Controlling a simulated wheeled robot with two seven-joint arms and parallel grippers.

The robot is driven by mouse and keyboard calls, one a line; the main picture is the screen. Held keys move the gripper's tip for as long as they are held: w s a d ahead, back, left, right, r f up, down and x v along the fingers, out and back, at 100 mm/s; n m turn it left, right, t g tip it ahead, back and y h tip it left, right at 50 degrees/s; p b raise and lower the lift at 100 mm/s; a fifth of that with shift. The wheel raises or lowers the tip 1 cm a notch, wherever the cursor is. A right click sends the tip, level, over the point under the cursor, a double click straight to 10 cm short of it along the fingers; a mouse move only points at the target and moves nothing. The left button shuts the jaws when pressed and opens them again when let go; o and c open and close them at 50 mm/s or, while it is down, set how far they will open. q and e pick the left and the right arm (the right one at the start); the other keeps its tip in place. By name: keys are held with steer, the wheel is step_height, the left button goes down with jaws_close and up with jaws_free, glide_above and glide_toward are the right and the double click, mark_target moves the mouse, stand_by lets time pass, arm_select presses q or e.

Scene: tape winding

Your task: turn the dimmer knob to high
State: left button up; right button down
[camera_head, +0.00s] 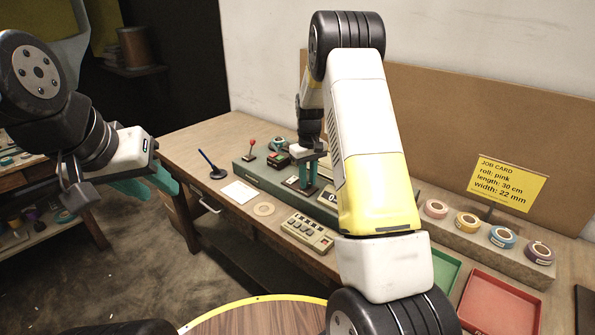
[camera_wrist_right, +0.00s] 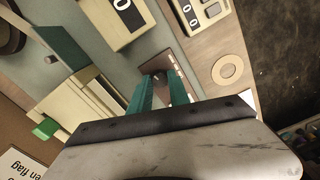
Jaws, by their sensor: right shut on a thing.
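The dimmer's brown plate (camera_head: 293,184) is on the green machine base on the bench, and it also shows in the right wrist view (camera_wrist_right: 182,78). My right gripper (camera_head: 308,184) points down over this plate. In the right wrist view its green fingers (camera_wrist_right: 158,80) are shut on the small dark dimmer knob (camera_wrist_right: 160,75). The fingers hide most of the knob, and I cannot read its setting. My left gripper (camera_head: 160,191) is off to the left, away from the bench, with its teal fingers apart and empty.
A keypad box (camera_head: 307,232), a tan ring (camera_head: 264,209) and a white card (camera_head: 239,192) lie in front of the base. Tape rolls (camera_head: 468,222) line a rack at right, near a green tray (camera_head: 446,270) and a red tray (camera_head: 500,303). A red-tipped lever (camera_head: 251,146) stands behind.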

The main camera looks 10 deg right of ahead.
mark_target(308, 183)
steer(key=shift+m, duration=1.4)
steer(key=shift+r, duration=0.1)
steer(key=c, duration=1.2)
jaws_free()
steer(key=shift+c, duration=0.2)
steer(key=shift+r, duration=3.85)
